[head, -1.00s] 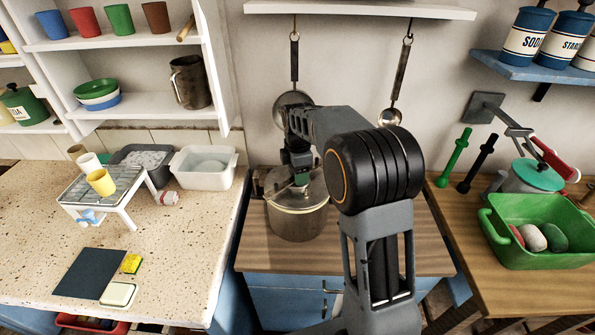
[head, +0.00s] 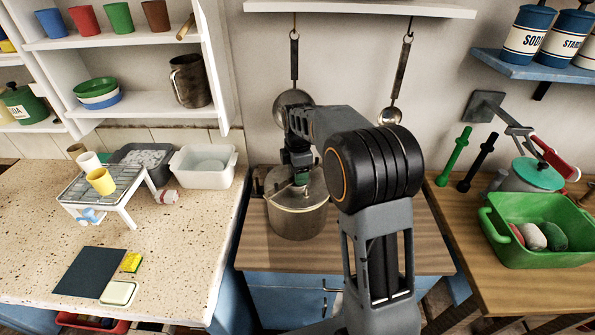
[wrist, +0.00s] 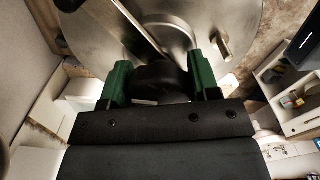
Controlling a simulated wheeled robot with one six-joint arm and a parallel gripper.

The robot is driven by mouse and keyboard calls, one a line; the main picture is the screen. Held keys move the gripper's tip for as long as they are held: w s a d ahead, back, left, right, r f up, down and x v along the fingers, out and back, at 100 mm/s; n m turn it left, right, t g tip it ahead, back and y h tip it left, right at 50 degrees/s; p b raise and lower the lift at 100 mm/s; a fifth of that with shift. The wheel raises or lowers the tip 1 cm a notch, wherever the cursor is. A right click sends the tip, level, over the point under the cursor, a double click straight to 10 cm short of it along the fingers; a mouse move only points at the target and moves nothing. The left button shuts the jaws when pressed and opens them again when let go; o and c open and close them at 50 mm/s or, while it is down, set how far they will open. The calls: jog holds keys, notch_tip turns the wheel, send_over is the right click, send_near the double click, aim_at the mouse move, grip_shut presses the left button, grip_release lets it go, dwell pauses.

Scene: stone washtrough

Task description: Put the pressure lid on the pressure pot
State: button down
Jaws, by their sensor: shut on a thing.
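The pressure pot (head: 298,222) is a steel pot standing on the wooden counter in the middle of the head view. The metal pressure lid (head: 314,184) is at the pot's mouth; my arm hides part of it, and I cannot tell whether it is fully seated. In the wrist view the lid (wrist: 205,25) shows as a round steel disc with a bar across it and a small peg. My gripper (wrist: 158,84) has green fingers, shut on the lid's dark knob. In the head view my gripper (head: 300,178) is directly above the pot.
A ladle (head: 391,115) and another utensil hang on the wall behind the pot. A green basin (head: 540,255) with stones stands on the right counter. A white basin (head: 205,178) and a wire rack (head: 105,185) are on the left counter. The wood in front of the pot is clear.

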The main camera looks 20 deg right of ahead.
grip_release()
dwell(0.4)
jog(key=shift+r, duration=0.15)
jog(key=shift+r+p, duration=2.85)
jog(key=shift+r, duration=0.5)
jog(key=shift+s, duration=0.1)
jog(key=shift+s+r+m, duration=0.2)
jog(key=shift+r+m, duration=0.1)
jog(key=shift+r, duration=0.05)
jog(key=s+r+m+t, duration=0.2)
jog(key=s+m, duration=0.7)
jog(key=s, duration=0.2)
jog(key=s+r+m+t, duration=0.2)
jog(key=s+m, duration=0.6)
jog(key=s, duration=0.3)
jog(key=shift+s+m+t, duration=0.3)
jog(key=shift+s+m, duration=0.05)
jog(key=shift+m, duration=0.05)
